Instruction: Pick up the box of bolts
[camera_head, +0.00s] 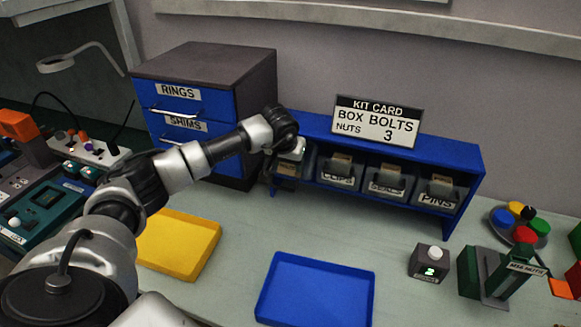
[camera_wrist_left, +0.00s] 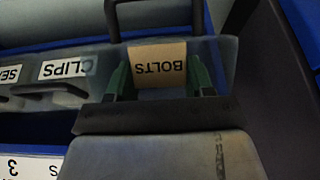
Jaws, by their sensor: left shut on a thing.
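The box of bolts (camera_wrist_left: 157,65) is a small tan box with a BOLTS label, upside down in the left wrist view. It sits in the leftmost bin of the blue rack (camera_head: 462,156). My left gripper (camera_wrist_left: 160,82) has its two green fingers on either side of the box and is shut on it. In the head view my left gripper (camera_head: 288,158) reaches into the rack's left end and hides most of that bin. My right gripper is not in view.
Neighbouring bins hold clips (camera_head: 337,178), seals (camera_head: 386,187) and pins (camera_head: 438,196). A kit card (camera_head: 377,122) reading BOX BOLTS, NUTS 3 stands on top. A drawer cabinet (camera_head: 200,62) is left. A yellow tray (camera_head: 180,245) and an empty blue tray (camera_head: 316,290) lie in front.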

